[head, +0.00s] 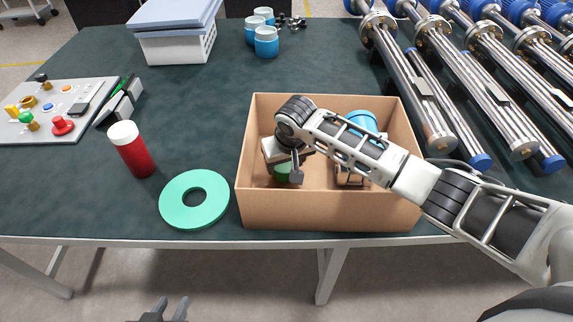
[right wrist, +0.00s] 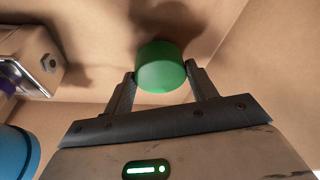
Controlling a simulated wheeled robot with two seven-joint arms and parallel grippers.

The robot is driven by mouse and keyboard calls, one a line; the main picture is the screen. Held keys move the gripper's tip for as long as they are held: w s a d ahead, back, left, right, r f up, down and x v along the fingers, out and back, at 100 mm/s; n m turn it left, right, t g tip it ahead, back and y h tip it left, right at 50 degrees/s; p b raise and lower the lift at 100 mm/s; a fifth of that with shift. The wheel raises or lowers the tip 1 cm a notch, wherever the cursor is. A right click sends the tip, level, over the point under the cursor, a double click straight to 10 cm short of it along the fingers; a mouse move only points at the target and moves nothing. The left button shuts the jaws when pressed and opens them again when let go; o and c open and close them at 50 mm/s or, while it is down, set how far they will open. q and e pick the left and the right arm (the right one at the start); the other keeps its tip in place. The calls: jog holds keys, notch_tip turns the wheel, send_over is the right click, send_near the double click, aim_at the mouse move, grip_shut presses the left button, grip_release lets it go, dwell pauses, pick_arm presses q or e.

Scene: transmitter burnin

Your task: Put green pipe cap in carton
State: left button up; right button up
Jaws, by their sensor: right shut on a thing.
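The green pipe cap (head: 281,173) is inside the open brown carton (head: 325,212), in its left part. My right gripper (head: 292,176) reaches down into the carton and is shut on the cap. In the right wrist view the green cap (right wrist: 160,68) sits between the two fingertips of my right gripper (right wrist: 161,74), with cardboard behind it. I cannot tell whether the cap touches the carton floor. My left gripper (head: 171,309) is at the bottom edge of the head view, in front of the table, with its fingers apart and empty.
The carton also holds a blue-topped item (head: 362,121) and a metal fitting (right wrist: 30,55). Long metal tubes (head: 425,105) lie on the right. A control panel (head: 58,110) is far left.

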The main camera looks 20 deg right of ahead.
jog(key=shift+f, duration=0.5)
jog(key=shift+f, duration=0.1)
jog(key=o, duration=0.9)
jog(key=shift+o, duration=0.2)
jog(key=p+v, duration=0.1)
jog(key=v, duration=1.1)
